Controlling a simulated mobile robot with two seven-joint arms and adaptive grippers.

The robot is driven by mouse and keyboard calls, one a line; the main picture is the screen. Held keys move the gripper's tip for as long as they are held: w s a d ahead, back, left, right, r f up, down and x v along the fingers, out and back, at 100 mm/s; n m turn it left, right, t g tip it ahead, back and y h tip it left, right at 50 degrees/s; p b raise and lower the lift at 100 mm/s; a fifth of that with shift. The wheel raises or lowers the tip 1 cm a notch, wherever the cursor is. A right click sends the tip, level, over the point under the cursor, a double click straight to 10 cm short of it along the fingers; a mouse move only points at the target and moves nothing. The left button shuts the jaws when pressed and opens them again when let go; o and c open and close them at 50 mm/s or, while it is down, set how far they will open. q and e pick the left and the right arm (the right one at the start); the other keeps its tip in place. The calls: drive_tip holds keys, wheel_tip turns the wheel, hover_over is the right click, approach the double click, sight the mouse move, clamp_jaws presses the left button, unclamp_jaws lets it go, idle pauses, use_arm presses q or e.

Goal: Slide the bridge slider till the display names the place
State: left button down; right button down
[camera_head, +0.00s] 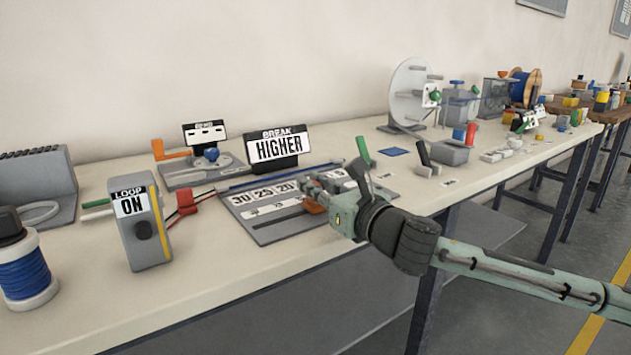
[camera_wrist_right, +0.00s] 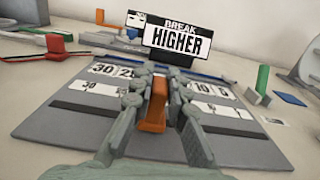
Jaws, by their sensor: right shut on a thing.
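The bridge slider is an orange block (camera_wrist_right: 153,112), seen in the wrist view between the two fingers of my right gripper (camera_wrist_right: 156,92), which is shut on it. In the head view the slider (camera_head: 314,207) shows low beside the fingers of my right gripper (camera_head: 316,192). It stands on the grey scale board (camera_head: 282,232), near the middle. The display (camera_head: 278,147) behind the board reads "BREAK HIGHER". My left gripper is not in view.
A grey LOOP box (camera_head: 143,232) reading "ON" stands left of the board, with a red clip (camera_head: 187,202) between. A blue wire spool (camera_head: 22,270) is at the far left. A green-handled tool (camera_head: 363,150) stands right. The table's front edge (camera_head: 262,286) is clear.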

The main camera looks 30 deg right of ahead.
drive_tip(key=c, duration=1.5)
unclamp_jaws()
drive_tip(key=shift+s, duration=0.15)
drive_tip(key=shift+s+d+f, duration=0.1)
drive_tip(key=shift+s+d, duration=0.05)
drive_tip(key=shift+s, duration=0.85)
drive_tip(key=shift+s+d+f, duration=0.1)
drive_tip(key=shift+s, duration=0.85)
drive_tip(key=shift+s+r, duration=0.2)
drive_tip(key=shift+s, duration=1.4)
drive_tip(key=shift+d, duration=0.1)
drive_tip(key=shift+s, duration=0.1)
